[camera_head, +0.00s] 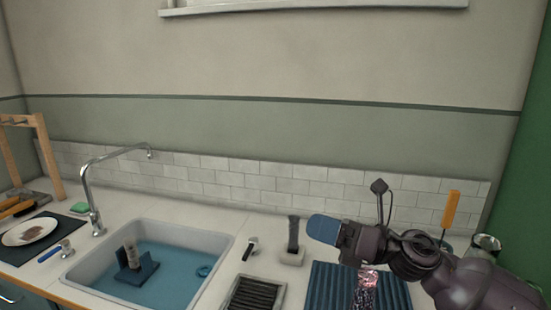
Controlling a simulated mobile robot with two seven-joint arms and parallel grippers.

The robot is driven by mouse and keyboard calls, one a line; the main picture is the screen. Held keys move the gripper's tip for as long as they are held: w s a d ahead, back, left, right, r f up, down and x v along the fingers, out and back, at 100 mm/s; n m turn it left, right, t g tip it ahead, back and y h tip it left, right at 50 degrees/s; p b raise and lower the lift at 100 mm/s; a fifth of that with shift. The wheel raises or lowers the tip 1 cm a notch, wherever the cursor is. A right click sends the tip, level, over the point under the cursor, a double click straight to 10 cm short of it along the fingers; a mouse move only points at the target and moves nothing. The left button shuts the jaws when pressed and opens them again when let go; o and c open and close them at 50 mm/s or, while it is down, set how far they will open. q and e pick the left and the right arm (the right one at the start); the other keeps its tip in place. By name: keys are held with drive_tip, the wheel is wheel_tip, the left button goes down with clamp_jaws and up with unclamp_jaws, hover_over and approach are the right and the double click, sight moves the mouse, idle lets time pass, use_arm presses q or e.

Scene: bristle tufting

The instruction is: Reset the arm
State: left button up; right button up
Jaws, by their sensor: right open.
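My right arm (473,284) comes in from the lower right, dark purple-grey. My right gripper (323,229) points left above the counter, with its blue fingertip side toward the back wall. It is open, and nothing shows held in it; the gap between the fingers is hard to see from here. My left gripper is out of view.
A ribbed blue mat (327,285) lies below my right arm, with a reddish patterned item (365,287) on it. A dark upright brush (293,233) stands close left of the gripper. The sink (215,250) and tap (86,195) are farther left.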

drive_tip(key=w+d+f+m+t+h, duration=0.1)
drive_tip(key=d+f+m+t+h, duration=0.6)
drive_tip(key=m, duration=0.9)
drive_tip(key=w+d+f+m+t+h, duration=0.1)
drive_tip(key=d+f+m+t+h, duration=0.45)
drive_tip(key=f+m, duration=0.75)
drive_tip(key=s+d+f+m+g+h, duration=0.3)
drive_tip(key=s+f+m, duration=0.4)
drive_tip(key=s+f, duration=0.3)
drive_tip(key=s+d+f+m+g+h, duration=0.3)
drive_tip(key=s+f+m, duration=0.4)
drive_tip(key=s+f, duration=0.3)
drive_tip(key=s+d+g, duration=0.1)
drive_tip(key=s, duration=0.3)
drive_tip(key=shift+d+h, duration=0.15)
drive_tip(key=shift+h, duration=0.2)
